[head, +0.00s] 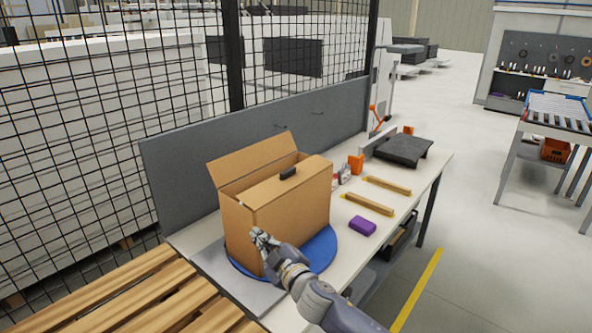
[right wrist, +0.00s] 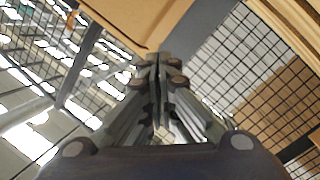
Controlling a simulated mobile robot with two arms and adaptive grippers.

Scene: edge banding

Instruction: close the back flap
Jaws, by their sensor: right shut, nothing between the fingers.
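A brown cardboard box (head: 295,212) stands on a blue round turntable (head: 322,250) on the bench. Its back flap (head: 252,160) stands up and leans outward at the back left of the top. The right wrist view shows the closed fingers (right wrist: 160,72) below a cardboard panel (right wrist: 128,18). My left gripper is not in view.
A grey panel (head: 185,185) and wire fence stand behind the bench. A slatted wooden pallet (head: 125,300) is at the front left.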

